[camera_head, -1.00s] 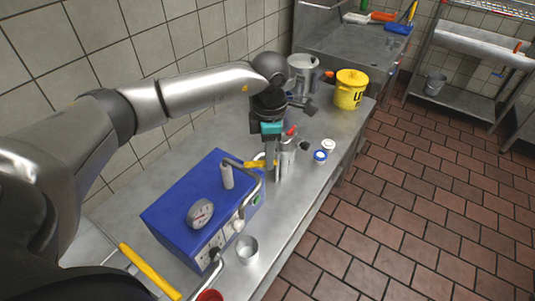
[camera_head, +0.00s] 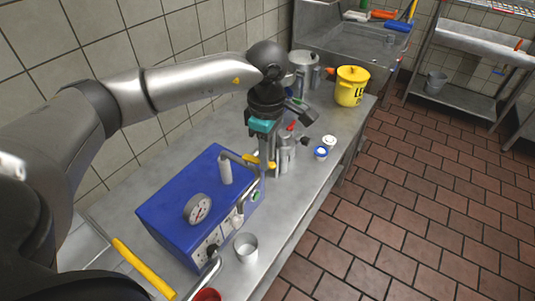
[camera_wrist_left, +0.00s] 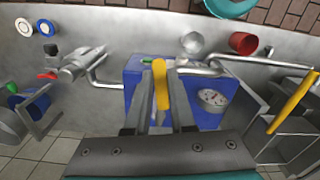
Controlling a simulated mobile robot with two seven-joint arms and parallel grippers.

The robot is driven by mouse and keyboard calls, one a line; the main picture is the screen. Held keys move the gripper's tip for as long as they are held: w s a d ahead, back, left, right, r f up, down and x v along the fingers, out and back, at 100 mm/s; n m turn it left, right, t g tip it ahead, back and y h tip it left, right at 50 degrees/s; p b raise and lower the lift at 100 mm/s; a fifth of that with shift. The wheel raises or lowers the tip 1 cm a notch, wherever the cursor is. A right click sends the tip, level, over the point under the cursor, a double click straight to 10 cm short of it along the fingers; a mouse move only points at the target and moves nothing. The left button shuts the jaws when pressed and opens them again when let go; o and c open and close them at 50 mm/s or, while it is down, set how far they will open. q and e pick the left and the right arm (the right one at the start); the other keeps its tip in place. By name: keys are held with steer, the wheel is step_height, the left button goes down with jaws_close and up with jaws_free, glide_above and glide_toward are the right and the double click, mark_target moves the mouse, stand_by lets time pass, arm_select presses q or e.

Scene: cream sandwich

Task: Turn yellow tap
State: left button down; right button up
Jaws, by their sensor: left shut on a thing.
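The yellow tap (camera_head: 258,162) is a short yellow lever on the pipe at the right side of a blue machine (camera_head: 195,195). My left gripper (camera_head: 271,166) points down at it from above. In the left wrist view the yellow lever (camera_wrist_left: 161,85) stands between the two fingers (camera_wrist_left: 161,112), and the gripper is shut on it. The wrist view also shows the blue machine (camera_wrist_left: 132,75) behind the fingers. The fingers partly hide the pipe and the tap's base. My right gripper is not in view.
A metal cup (camera_head: 246,248) and a red cup (camera_head: 207,295) stand before the machine. Another yellow handle (camera_head: 143,268) is at lower left. A metal vessel (camera_head: 287,150) stands close beside my gripper, with two small lids (camera_head: 321,153) nearby. A yellow bucket (camera_head: 351,88) stands farther back.

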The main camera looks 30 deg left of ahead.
arm_select(q)
steer(key=shift+r, duration=0.1)
steer(key=c, duration=0.8)
jaws_free()
steer(key=shift+o, duration=0.2)
step_height(320, 180, up, 15)
steer(key=shift+d, duration=0.1)
